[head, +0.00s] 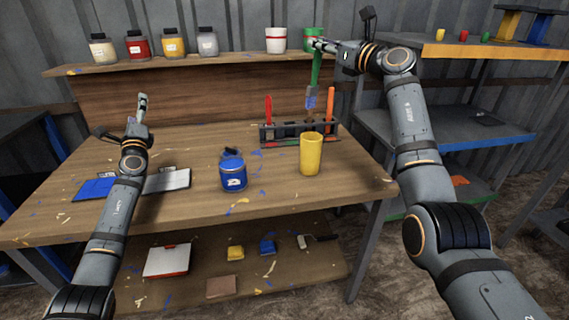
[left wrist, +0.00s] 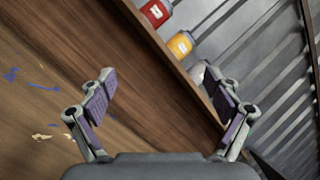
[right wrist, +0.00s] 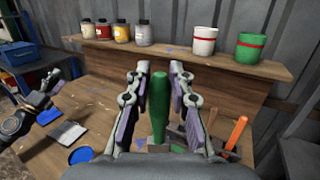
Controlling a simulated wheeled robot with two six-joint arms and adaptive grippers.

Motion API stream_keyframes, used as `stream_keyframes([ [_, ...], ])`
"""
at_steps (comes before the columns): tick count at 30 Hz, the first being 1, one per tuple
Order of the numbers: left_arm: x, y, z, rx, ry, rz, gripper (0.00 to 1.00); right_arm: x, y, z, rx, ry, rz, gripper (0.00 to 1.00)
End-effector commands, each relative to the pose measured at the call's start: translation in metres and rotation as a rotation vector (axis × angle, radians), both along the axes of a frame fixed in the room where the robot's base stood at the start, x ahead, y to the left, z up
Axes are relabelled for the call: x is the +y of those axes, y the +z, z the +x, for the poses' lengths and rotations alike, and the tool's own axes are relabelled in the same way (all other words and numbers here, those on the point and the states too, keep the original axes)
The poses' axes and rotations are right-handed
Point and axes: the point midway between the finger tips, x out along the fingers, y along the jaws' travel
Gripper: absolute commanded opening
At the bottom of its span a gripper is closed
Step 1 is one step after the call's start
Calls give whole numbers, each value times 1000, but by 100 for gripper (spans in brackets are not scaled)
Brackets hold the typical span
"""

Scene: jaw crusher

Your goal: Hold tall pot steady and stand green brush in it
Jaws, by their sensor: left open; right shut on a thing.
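The tall pot is a yellow cylinder (head: 312,155) standing upright on the workbench, right of centre in the head view. In the head view the bristle tip shows above the pot, in front of the tool rack. The handle also shows between the fingers in the right wrist view (right wrist: 159,105). My left gripper (head: 141,106) is open and empty above the left part of the bench, well apart from the pot.
A blue paint jar (head: 232,172) stands left of the pot. A raised back shelf (head: 240,60) carries several jars and pots.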

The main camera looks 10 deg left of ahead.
Motion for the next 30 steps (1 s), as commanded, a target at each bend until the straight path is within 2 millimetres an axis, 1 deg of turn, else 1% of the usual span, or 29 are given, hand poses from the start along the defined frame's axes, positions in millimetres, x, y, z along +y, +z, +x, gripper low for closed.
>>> stream_keyframes([
  [1, -32, 12, 8, 10, -42, 73, 90, 0, 0, 0, 0, 0, 0, 0],
  [2, -51, 20, 11, 19, -64, 127, 90, 0, 0, 0, -1, 0, 1, 0],
  [3, -77, 30, 15, 27, -90, 202, 90, 0, 0, 0, 0, 0, 0, 0],
  [4, -97, 37, 17, 32, -109, 260, 90, 0, 0, 0, -1, 0, 1, 0],
  [5, -116, 45, 18, 35, -126, 319, 90, 0, 0, 0, 0, 0, 0, 0],
  [6, -142, 56, 18, 35, -147, 401, 90, 0, 0, 0, 0, 0, 0, 0],
  [7, -162, 64, 18, 33, -160, 463, 90, 0, 0, 0, -1, 0, 1, 0],
  [8, -181, 73, 16, 30, -170, 528, 90, 0, 0, 0, -1, 0, 1, 0],
  [9, -207, 84, 13, 23, -183, 616, 90, 0, 0, 0, 0, 0, 0, 0],
  [11, -245, 100, 6, 8, -190, 753, 90, 0, 0, 0, 0, 0, 0, 0],
  [12, -270, 111, -1, -6, -193, 849, 90, 0, 0, 0, 0, 0, 0, 0],
  [14, -308, 123, -13, -27, -191, 996, 90, 0, 0, 0, 0, 0, 0, 0],
  [15, -335, 126, -21, -38, -195, 1094, 90, 0, 0, 0, 0, 0, 0, 0],
  [16, -355, 122, -26, -39, -208, 1163, 90, 0, 0, 0, -1, 0, 1, 0],
  [17, -372, 107, -28, -23, -240, 1210, 90, 0, 0, 0, -1, 0, 1, 0],
  [18, -388, 80, -27, 10, -300, 1231, 90, 0, 0, 0, -1, 0, 1, 0],
  [19, -397, 60, -25, 36, -345, 1229, 90, 0, 0, 0, -1, 0, 1, 0],
  [20, -404, 40, -24, 62, -391, 1216, 90, 0, 0, 0, -1, 0, 1, 0],
  [21, -412, 15, -23, 96, -450, 1192, 90, 0, 0, 0, 0, 0, 0, 0],
  [23, -422, -21, -23, 143, -533, 1149, 90, 0, 0, 0, 0, 0, 0, 0],
  [24, -429, -42, -24, 174, -581, 1121, 90, 0, 0, 0, 0, 0, 0, 0],
  [27, -442, -86, -29, 234, -680, 1055, 90, 0, 0, 0, 0, 0, 0, 0],
  [30, -451, -114, -34, 276, -741, 1010, 90, 0, 0, 0, 0, 0, 0, 0],
])
